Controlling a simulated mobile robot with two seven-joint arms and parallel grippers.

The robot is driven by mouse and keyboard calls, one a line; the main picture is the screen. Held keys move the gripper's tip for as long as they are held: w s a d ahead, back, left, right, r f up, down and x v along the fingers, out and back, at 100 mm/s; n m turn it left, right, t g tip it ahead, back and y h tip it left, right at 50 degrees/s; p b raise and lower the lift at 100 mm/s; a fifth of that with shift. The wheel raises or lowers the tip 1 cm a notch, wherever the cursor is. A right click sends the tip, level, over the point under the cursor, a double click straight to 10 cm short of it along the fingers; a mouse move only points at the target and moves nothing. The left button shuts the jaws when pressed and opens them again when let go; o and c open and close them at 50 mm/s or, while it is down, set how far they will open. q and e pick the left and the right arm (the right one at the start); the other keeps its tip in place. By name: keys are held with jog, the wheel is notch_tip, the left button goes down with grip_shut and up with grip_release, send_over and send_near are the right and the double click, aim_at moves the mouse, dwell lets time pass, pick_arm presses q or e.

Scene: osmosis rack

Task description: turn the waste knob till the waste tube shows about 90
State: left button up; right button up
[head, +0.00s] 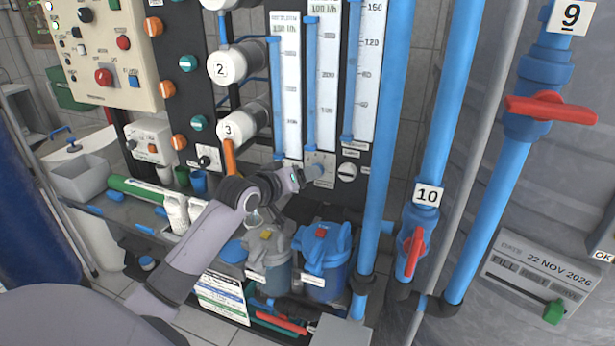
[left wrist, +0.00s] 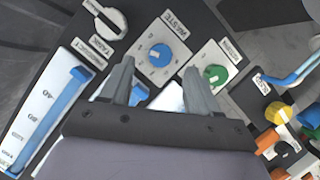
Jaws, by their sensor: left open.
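The waste knob (left wrist: 160,55) is a round blue dial on a white plate labelled WASTE in the left wrist view. In the head view the blue knob (head: 317,171) sits low on the dark panel, below the tall gauges. My left gripper (left wrist: 158,68) is open, its two fingers pointing at the knob from either side of it. I cannot tell whether they touch it. In the head view my left gripper (head: 303,178) is right by the knob's plate. The middle gauge tube (head: 323,85) stands above the knob; its reading and name are too small to tell.
A green knob (left wrist: 215,73) sits right beside the waste knob in the wrist view. A white selector (left wrist: 105,18) is on the other side. A thick blue pipe (head: 385,140) runs right of the panel.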

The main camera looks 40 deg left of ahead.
pick_arm(q)
jog(key=shift+v, duration=0.9)
